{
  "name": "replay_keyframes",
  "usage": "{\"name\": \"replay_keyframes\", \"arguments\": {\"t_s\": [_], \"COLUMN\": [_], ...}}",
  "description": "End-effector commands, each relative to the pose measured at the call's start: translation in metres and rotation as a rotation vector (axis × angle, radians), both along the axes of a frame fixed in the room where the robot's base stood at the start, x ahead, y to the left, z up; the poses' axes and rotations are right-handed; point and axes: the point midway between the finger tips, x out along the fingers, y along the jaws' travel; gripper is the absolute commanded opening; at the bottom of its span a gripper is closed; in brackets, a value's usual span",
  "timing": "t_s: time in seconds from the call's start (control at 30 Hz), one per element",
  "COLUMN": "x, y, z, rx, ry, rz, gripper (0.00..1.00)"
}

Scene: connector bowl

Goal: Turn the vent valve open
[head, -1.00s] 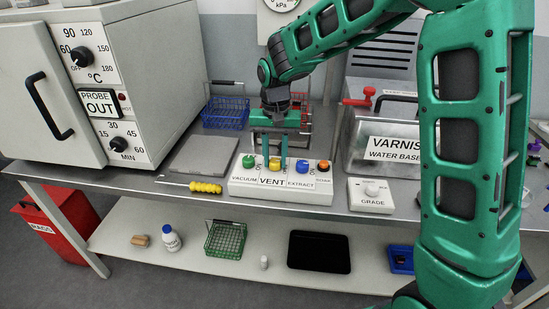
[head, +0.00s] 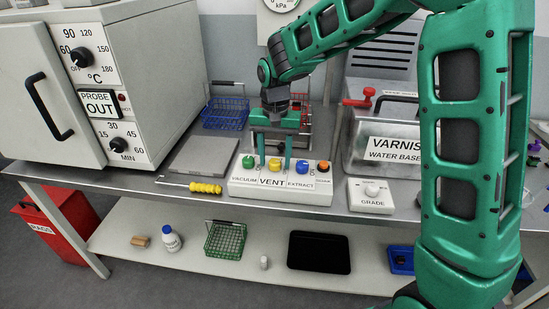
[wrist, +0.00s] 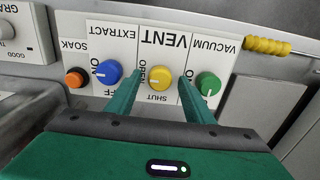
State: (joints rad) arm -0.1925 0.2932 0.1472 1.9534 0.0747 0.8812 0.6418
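In the wrist view the yellow knob (wrist: 160,79) has a pale mark that seems to point toward the SHUT label. The OPEN label is printed at its side, partly by a finger. My gripper (head: 275,155) points down over the block, with its fingers apart and the yellow knob between them. In the wrist view my gripper (wrist: 162,92) is open, with a gap on both sides of the knob. Contact is not visible.
A green vacuum knob (wrist: 208,84) and a blue extract knob (wrist: 108,72) flank the vent knob closely. An orange soak knob (wrist: 75,77) is beyond.

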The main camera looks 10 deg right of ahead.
Motion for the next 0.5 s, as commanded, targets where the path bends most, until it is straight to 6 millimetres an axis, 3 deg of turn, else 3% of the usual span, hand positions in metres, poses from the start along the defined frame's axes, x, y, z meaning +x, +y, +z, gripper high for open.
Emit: {"name": "replay_keyframes", "arguments": {"t_s": [0.27,0.5], "x": [0.0,0.001], "y": [0.0,0.0], "z": [0.01,0.053], "rx": [0.0,0.001], "ry": [0.0,-0.003], "rz": [0.001,0.001], "gripper": [0.48,0.48]}}
